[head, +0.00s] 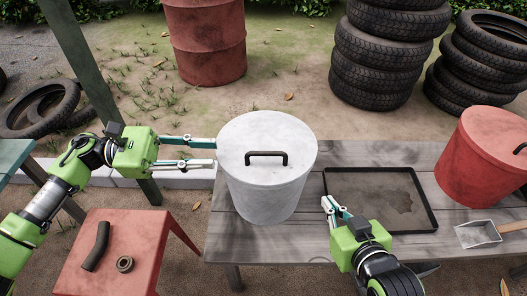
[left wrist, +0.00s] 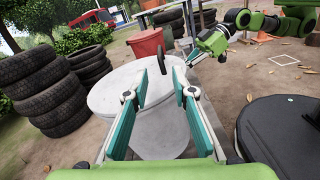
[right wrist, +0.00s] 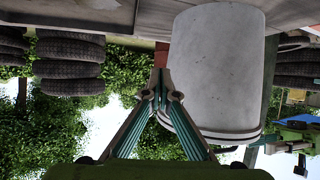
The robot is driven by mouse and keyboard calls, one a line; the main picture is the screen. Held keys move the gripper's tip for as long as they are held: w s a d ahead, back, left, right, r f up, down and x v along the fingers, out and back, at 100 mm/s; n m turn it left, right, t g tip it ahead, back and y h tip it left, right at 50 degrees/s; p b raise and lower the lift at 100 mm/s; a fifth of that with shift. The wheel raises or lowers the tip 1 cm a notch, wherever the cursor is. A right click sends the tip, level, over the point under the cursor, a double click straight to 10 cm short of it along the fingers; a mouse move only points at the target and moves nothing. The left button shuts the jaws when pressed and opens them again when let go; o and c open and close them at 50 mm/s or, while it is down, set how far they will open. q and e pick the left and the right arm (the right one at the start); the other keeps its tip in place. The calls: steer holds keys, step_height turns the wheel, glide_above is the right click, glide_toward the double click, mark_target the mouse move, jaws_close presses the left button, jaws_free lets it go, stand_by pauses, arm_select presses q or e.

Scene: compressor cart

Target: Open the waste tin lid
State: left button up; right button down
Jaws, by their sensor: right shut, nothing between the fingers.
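A pale grey metal tin (head: 265,188) stands on the wooden bench with its round lid (head: 268,136) on, and a black bar handle (head: 267,156) is on top of the lid. My left gripper (head: 216,153) is open at the lid's left edge; whether it touches cannot be told. In the left wrist view its parted fingers (left wrist: 162,68) are over the lid, with the handle (left wrist: 140,83) beyond. My right gripper (head: 327,203) is shut and empty at the tin's lower right, over the tray's left edge. The tin (right wrist: 215,65) fills much of the right wrist view.
A shallow black-rimmed tray (head: 430,205) lies on the bench (head: 222,240), right of the tin. A red tin (head: 472,165) and a dustpan-like scoop (head: 477,235) are further right. A red stool (head: 137,255) holds a hose and a ring. Tyre stacks (head: 380,55) and a red drum (head: 205,40) stand behind.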

mark_target(254, 154)
arm_select(q)
steer(key=d, duration=1.2)
steer(key=shift+d, duration=0.4)
jaws_close()
